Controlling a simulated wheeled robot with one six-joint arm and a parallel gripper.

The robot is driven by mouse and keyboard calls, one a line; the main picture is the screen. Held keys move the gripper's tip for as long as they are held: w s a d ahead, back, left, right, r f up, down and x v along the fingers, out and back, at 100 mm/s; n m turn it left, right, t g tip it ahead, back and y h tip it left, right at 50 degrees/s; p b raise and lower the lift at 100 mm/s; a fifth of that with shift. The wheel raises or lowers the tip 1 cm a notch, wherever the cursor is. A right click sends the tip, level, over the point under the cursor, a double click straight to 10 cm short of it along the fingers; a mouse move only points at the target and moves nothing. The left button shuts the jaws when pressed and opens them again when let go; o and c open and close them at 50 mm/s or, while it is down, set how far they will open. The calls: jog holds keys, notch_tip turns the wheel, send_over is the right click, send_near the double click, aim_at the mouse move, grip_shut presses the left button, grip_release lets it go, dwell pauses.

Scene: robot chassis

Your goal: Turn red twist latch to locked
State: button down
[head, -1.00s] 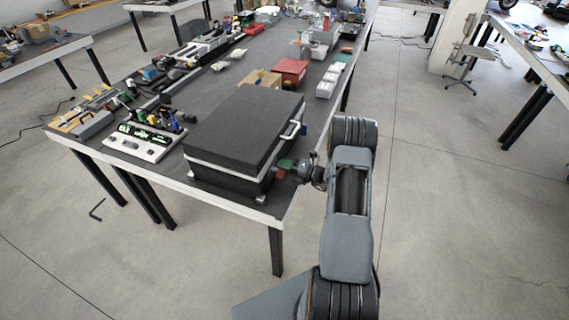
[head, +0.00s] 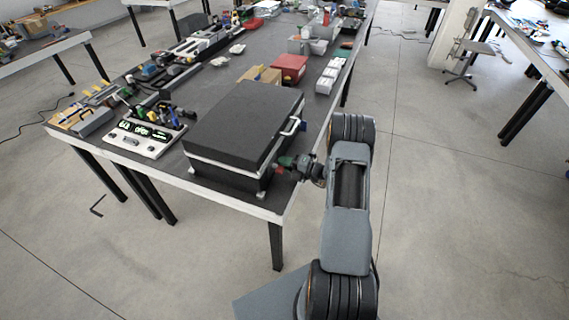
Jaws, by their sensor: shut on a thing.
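The black case (head: 240,120) with a light seam band sits shut on the near end of the dark table. The red twist latch (head: 279,168) shows as a small red piece on the case's right-hand side, below the handle. My gripper (head: 284,166) is at that side, shut on the latch. A green part (head: 286,161) shows beside the red piece, by my gripper. My wrist partly hides the contact, and the latch's exact angle is too small to tell.
A pale handle (head: 291,127) sticks out of the case's right side just above my gripper.

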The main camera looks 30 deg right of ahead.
jog(key=c, duration=1.2)
grip_release()
jog(key=shift+o, duration=0.2)
jog(key=b+v, duration=0.2)
jog(key=v, duration=1.1)
jog(key=shift+s+d, duration=0.3)
